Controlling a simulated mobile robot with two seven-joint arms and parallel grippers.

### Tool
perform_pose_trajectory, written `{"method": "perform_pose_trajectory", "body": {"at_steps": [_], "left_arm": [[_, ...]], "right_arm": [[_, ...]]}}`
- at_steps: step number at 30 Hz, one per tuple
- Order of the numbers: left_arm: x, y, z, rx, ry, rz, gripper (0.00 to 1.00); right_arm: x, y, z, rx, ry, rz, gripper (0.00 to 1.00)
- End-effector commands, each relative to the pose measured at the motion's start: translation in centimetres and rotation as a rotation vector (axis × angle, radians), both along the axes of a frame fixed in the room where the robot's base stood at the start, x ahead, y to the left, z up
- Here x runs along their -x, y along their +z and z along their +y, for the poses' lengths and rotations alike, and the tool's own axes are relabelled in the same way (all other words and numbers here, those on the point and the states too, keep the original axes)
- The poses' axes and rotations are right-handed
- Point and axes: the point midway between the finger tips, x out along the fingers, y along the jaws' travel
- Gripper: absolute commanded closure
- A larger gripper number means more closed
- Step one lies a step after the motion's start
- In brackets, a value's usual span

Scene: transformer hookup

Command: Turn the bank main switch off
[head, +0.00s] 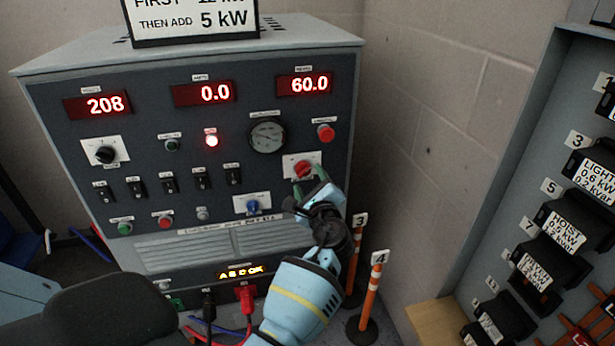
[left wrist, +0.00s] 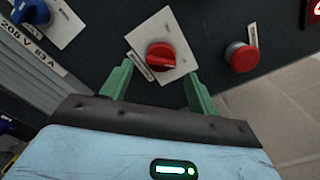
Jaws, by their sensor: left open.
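A red rotary knob (head: 303,168) sits on a white plate at the right of the grey panel. Its label is too small to read, so I cannot tell whether it is the bank main switch. My left gripper (head: 312,188) is just below and in front of the knob. In the left wrist view the knob (left wrist: 163,57) lies ahead of the open green fingers of the left gripper (left wrist: 157,84), roughly centred between them. The fingers are apart from it, with nothing between them. My right gripper is not in view.
A red push button (head: 326,132) is above right of the knob, and a blue knob (head: 253,206) below left. Black switches (head: 169,184) line the panel. Orange posts (head: 370,297) stand on the floor at right. A breaker rack (head: 533,205) stands at far right.

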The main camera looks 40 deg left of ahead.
Motion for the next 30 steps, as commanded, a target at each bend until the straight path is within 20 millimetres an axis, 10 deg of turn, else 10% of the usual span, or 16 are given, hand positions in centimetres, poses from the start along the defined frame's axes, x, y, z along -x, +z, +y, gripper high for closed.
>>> {"method": "perform_pose_trajectory", "body": {"at_steps": [17,30], "left_arm": [[-1.9,0.0,2.2,0.002,-0.002,-0.001,0.4],[-1.8,-0.1,2.1,0.002,-0.001,-0.001,0.84]], "right_arm": [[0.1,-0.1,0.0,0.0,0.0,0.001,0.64],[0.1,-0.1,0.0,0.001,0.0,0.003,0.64]]}}
